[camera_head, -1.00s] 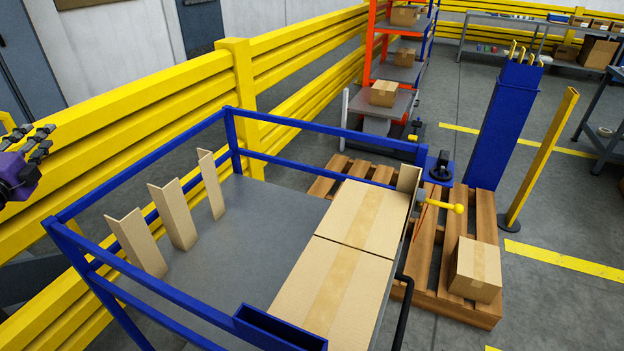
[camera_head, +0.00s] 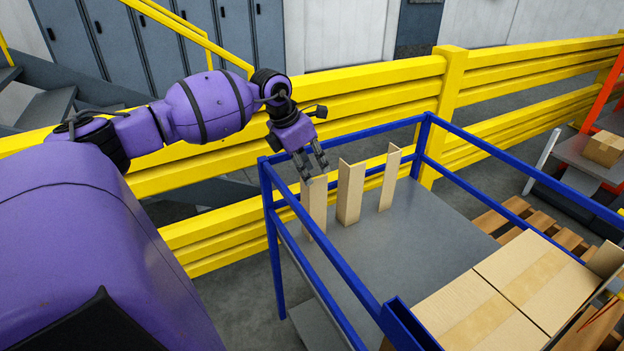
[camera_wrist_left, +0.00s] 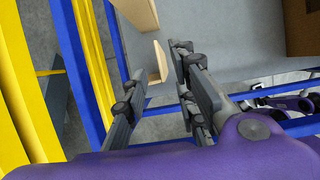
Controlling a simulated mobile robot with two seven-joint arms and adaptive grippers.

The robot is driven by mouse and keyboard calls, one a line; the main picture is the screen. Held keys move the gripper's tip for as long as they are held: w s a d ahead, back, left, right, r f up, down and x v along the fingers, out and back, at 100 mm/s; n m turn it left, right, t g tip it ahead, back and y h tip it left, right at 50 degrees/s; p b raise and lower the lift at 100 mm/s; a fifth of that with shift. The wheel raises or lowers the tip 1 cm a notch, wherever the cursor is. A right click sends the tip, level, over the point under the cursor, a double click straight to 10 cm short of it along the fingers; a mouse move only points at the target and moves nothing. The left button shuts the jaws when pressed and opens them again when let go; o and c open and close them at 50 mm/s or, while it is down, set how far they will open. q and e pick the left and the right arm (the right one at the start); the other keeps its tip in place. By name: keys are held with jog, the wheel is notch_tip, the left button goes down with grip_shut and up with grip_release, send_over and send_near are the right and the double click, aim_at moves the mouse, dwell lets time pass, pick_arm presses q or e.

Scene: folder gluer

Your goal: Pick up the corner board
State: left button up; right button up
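Three tan corner boards stand upright in a row on the grey table along its far-left side: a near one (camera_head: 314,208), a middle one (camera_head: 350,192) and a far one (camera_head: 389,180). My left gripper (camera_head: 312,166) is open just above the top of the near board, with its fingers pointing down and partly covering that top. In the left wrist view, the open left gripper (camera_wrist_left: 158,90) has a board end (camera_wrist_left: 158,62) in the gap beyond its fingertips, apparently untouched. Another board (camera_wrist_left: 138,14) shows above it. I do not make out my right gripper.
Blue rails (camera_head: 345,268) frame the grey table (camera_head: 420,225). A yellow guard fence (camera_head: 385,95) runs close behind. Flat cartons (camera_head: 535,275) lie at the table's right, and a blue trough (camera_head: 408,328) sits at the near edge. The table's middle is clear.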

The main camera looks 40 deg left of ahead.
aim_at(316, 179)
pick_arm(q)
jog(key=x, duration=0.5)
jog(key=shift+s+f+p, duration=0.1)
jog(key=shift+f+p, duration=0.15)
jog(key=shift+p, duration=0.1)
jog(key=shift+c, duration=0.2)
grip_shut()
